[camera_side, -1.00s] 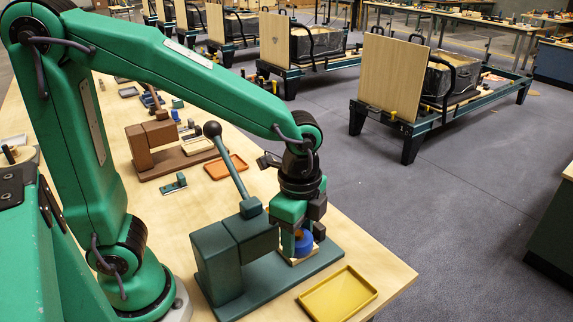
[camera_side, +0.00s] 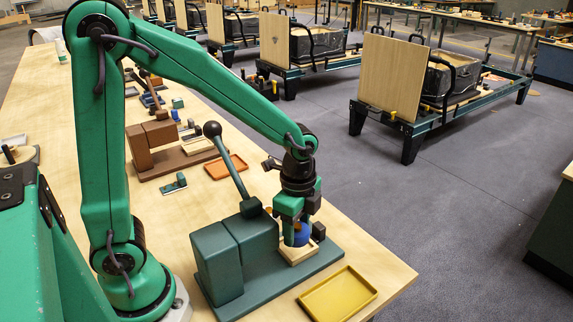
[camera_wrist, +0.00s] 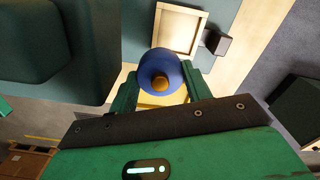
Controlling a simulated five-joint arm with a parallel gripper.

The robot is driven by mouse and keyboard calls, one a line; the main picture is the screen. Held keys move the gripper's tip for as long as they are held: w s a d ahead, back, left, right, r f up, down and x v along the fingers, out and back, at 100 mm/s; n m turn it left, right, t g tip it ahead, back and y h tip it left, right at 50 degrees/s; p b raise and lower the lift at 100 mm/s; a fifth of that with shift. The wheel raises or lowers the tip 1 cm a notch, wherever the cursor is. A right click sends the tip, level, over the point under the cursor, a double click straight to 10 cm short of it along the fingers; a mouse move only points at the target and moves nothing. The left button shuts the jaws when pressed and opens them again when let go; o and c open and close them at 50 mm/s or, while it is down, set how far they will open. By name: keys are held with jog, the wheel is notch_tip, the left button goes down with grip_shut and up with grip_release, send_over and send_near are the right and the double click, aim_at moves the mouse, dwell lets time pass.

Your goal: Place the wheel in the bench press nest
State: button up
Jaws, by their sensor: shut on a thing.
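The wheel (camera_side: 301,235) is blue with a brass hub. My gripper (camera_side: 296,222) is shut on it from above; in the wrist view the wheel (camera_wrist: 160,66) sits between the two green fingers. The bench press (camera_side: 219,262) is dark green with a raised lever. Its nest (camera_side: 303,256) is a square, pale wooden frame on the base plate. The wheel is held just over the nest in the side view. In the wrist view the nest (camera_wrist: 203,32) shows ahead of the wheel, slightly right, its floor looking empty. The exact gap is hard to tell.
A yellow tray (camera_side: 340,296) lies in front of the press. A brown press (camera_side: 150,160) and an orange tray (camera_side: 226,167) stand farther back. The lever with its black knob (camera_side: 212,130) rises close to my arm. A dark block (camera_wrist: 218,43) stands beside the nest.

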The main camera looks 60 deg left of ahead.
aim_at(296, 234)
jog(key=shift+w+a+f, duration=0.6)
jog(key=shift+a, duration=0.2)
jog(key=shift+w+a+f, duration=0.55)
jog(key=shift+a+f, duration=0.05)
jog(key=shift+a, duration=0.2)
jog(key=shift+f, duration=2)
jog(key=o, duration=1)
jog(key=shift+f, duration=0.1)
notch_tip(296, 234, up, 12)
jog(key=shift+r, duration=0.15)
